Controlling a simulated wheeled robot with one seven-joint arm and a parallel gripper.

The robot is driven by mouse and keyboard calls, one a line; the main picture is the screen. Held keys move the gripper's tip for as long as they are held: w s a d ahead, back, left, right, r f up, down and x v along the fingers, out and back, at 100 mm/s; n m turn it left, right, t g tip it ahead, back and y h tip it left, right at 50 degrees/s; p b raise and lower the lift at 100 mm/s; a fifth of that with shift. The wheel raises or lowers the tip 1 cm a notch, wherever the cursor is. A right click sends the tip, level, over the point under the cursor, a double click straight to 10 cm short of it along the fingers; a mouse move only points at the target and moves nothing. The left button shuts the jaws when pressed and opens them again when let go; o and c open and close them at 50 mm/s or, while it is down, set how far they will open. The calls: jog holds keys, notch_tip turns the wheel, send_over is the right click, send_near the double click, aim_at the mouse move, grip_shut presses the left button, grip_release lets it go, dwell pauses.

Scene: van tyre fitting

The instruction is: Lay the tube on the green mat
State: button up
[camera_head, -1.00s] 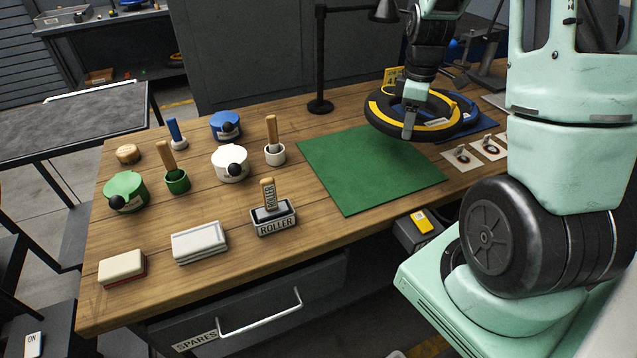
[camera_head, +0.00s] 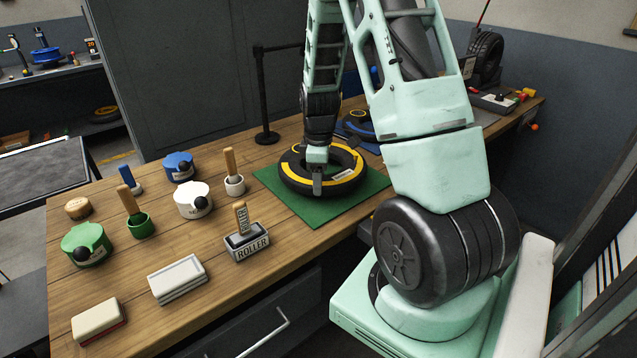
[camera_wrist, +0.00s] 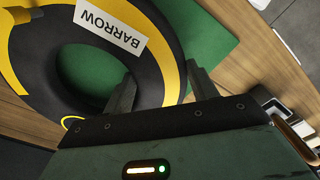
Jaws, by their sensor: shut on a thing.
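The tube is a thick black ring (camera_head: 293,178) with a yellow band. In the head view it lies level over the middle of the green mat (camera_head: 300,209), very low. I cannot tell whether it touches the mat. My gripper (camera_head: 317,187) points down and is shut on the near side of the tube's ring. In the wrist view the tube (camera_wrist: 32,80) shows a white BARROW label, and the green mat (camera_wrist: 218,45) appears beside and through its hole. The fingers of my gripper (camera_wrist: 160,80) straddle the ring's edge, their tips partly hidden.

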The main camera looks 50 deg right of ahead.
jog(key=shift+f, duration=1.1)
jog(key=shift+f, duration=0.1)
jog(key=o, duration=1.2)
